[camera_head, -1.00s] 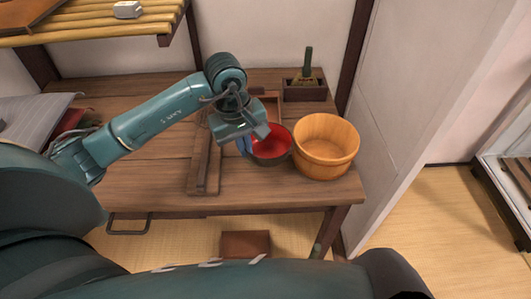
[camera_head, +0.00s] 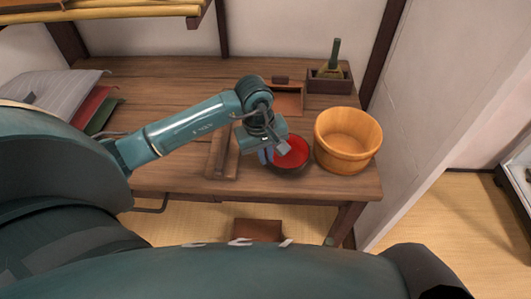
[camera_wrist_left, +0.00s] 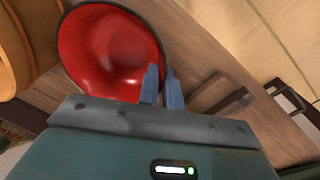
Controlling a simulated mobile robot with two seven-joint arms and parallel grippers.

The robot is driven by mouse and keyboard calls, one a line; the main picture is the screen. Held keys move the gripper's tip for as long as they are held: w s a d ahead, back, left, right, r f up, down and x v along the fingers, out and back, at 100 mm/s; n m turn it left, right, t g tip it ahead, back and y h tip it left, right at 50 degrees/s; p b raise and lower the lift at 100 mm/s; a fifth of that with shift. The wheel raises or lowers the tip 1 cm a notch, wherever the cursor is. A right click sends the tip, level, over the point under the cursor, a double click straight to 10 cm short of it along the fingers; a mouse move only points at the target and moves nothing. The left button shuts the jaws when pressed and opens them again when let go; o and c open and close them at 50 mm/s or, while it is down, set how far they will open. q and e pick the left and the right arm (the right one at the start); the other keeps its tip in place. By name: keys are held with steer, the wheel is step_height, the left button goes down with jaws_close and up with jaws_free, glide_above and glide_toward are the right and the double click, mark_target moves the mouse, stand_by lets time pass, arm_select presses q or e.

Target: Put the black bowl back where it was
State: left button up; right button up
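The black bowl (camera_head: 291,173), dark outside and red inside, is at the right part of the wooden table, left of the wooden tub. My left gripper (camera_head: 271,153) is at its left rim. In the left wrist view the bowl's red inside (camera_wrist_left: 105,50) fills the upper left. There the fingers of my left gripper (camera_wrist_left: 162,88) are close together, one inside the rim and one outside, shut on the rim. The bowl looks upright and at or just above the tabletop; I cannot tell which. My right gripper is not in view.
The wooden tub (camera_head: 347,142) stands close to the right of the bowl. A dark box with a green-handled brush (camera_head: 330,78) and a brown tray (camera_head: 288,101) are behind. A long wooden piece (camera_head: 223,158) lies to the left. The table's front edge is near the bowl.

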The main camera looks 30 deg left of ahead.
arm_select(q)
steer(key=o, duration=0.3)
steer(key=shift+o, duration=0.2)
